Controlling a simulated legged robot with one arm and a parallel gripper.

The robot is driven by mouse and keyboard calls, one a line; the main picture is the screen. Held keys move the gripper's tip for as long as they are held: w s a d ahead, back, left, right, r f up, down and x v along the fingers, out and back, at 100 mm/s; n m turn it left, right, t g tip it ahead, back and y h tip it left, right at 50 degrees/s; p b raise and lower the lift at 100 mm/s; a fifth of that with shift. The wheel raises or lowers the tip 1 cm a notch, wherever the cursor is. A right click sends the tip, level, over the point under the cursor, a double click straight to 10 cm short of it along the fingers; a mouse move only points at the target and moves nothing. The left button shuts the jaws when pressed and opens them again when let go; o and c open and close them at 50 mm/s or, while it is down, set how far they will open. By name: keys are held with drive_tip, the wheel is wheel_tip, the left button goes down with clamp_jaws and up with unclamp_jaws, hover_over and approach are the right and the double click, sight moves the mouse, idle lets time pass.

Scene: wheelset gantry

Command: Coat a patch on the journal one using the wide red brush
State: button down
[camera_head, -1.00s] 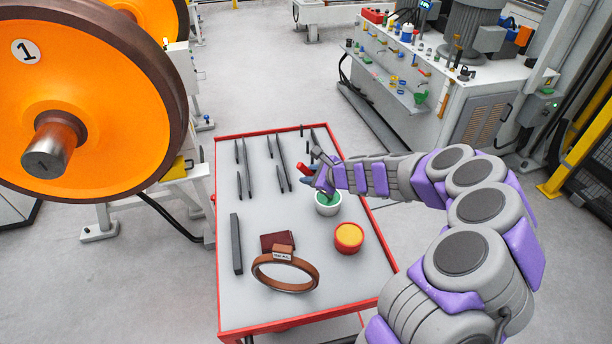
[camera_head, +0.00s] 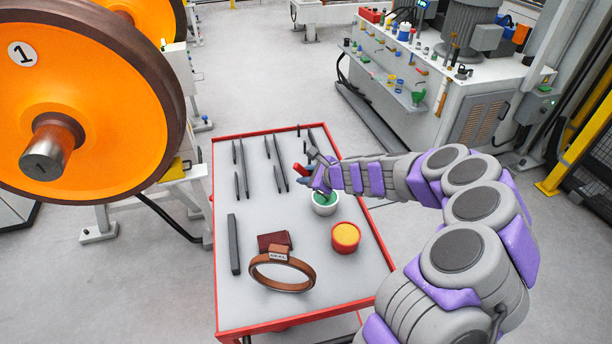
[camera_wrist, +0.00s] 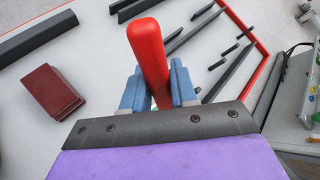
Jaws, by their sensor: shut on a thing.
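My gripper (camera_head: 309,179) is shut on the wide red brush (camera_head: 300,170), above the right side of the table. In the wrist view the red handle (camera_wrist: 148,55) stands up between the two blue fingers of my gripper (camera_wrist: 160,85); the brush's lower part is hidden there. In the head view a white cup (camera_head: 325,208) with green content is just below my gripper. Whether the bristles touch the green content cannot be told. Journal one (camera_head: 47,155) is the metal stub at the centre of the orange wheel (camera_head: 85,95) marked 1, at the left.
The red-rimmed table (camera_head: 290,325) holds a red tub with yellow content (camera_head: 345,238), a brown ring (camera_head: 283,279), a dark red block (camera_head: 274,241), a dark bar (camera_head: 234,244) and several dark tools. Floor shows between the table and the grey machine (camera_head: 480,110).

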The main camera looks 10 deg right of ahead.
sight(298, 168)
drive_tip(key=shift+a+r+p, duration=0.2)
drive_tip(key=shift+r+p, duration=3.05)
drive_tip(key=shift+r, duration=0.2)
